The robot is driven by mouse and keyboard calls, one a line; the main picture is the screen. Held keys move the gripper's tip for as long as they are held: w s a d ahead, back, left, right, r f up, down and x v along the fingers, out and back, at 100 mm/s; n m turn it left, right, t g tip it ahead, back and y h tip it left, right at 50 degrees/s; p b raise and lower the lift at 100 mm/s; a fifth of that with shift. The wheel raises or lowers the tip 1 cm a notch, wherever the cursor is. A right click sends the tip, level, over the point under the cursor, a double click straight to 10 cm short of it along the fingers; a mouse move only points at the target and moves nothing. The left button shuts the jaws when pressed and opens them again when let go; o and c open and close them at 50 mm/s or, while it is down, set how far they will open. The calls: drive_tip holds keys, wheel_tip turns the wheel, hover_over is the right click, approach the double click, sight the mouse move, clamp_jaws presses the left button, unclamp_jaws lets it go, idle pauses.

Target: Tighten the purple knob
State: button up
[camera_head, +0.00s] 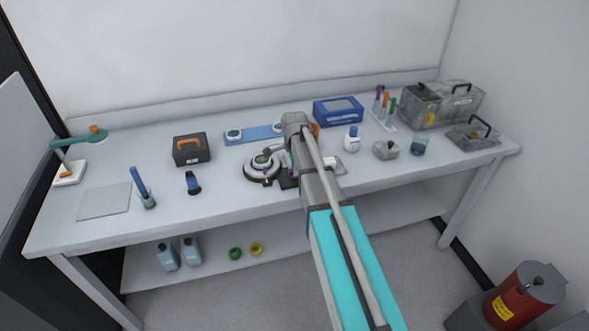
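A round grey-and-black instrument (252,174) sits on the bench near its middle, just left of my arm. A small purple patch (290,159) shows at its right side, against my arm; it may be the purple knob, but it is mostly hidden and too small to make out. My arm reaches up from the bottom right to the middle of the bench. Its far end hangs over the bench beside the instrument. My gripper's fingers are not clearly seen behind the arm, and I cannot tell whether they touch anything.
Left on the bench (110,228) are a teal-armed lamp (78,141), a flat grey plate (104,201) and a black case (191,149). Behind is a blue strip (256,134). Right are a blue box (338,111), white bottle (352,139), tube rack (383,119) and clear cases (443,107).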

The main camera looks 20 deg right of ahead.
drive_tip(key=o, duration=0.3)
drive_tip(key=shift+n, duration=0.4)
